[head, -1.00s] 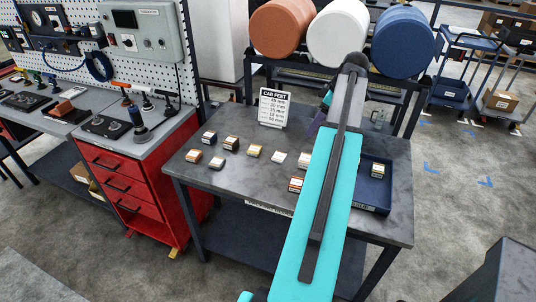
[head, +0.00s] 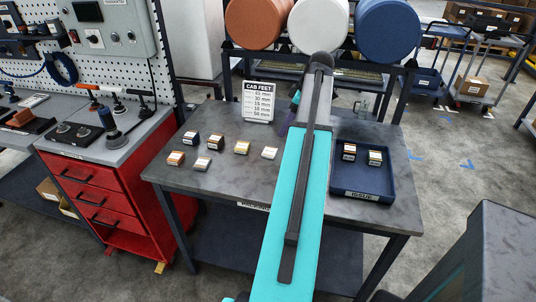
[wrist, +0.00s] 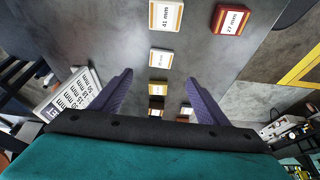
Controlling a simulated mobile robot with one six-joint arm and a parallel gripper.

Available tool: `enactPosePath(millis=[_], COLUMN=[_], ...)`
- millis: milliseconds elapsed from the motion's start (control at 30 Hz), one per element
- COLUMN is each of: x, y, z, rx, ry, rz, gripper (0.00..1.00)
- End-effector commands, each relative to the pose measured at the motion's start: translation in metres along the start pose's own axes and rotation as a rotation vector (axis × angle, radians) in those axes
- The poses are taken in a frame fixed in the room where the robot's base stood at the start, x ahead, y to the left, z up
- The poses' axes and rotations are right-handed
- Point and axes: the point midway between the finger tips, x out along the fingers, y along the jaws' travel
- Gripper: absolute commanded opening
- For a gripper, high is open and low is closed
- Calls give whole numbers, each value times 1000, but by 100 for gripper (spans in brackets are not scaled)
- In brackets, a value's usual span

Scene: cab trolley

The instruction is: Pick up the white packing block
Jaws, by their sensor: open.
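The white packing block (head: 270,153) lies on the grey table, just left of my arm in the head view. In the wrist view the white block (wrist: 160,58) lies beyond my fingertips, between a yellow block (wrist: 158,89) and a block labelled 41 mm (wrist: 166,15). My gripper (wrist: 160,77) is open with purple fingers spread apart, and nothing is held between them. In the head view my arm hides most of the gripper.
Several other blocks, including a yellow one (head: 241,147), lie to the left. A red 27 mm block (wrist: 231,19) is nearby. A blue tray (head: 362,184) holds two blocks on the right. A CAB FEET sign (head: 258,102) stands at the back.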

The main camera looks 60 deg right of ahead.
Motion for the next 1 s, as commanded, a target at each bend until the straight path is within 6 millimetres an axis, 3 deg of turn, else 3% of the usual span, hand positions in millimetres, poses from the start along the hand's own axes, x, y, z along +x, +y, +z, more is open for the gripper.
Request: enactPosePath(millis=[367, 1000], x=[11, 79], y=[-1, -1], z=[0, -1], rx=[0, -2], ry=[0, 0], rz=[-2, -2], gripper=[69, 69])
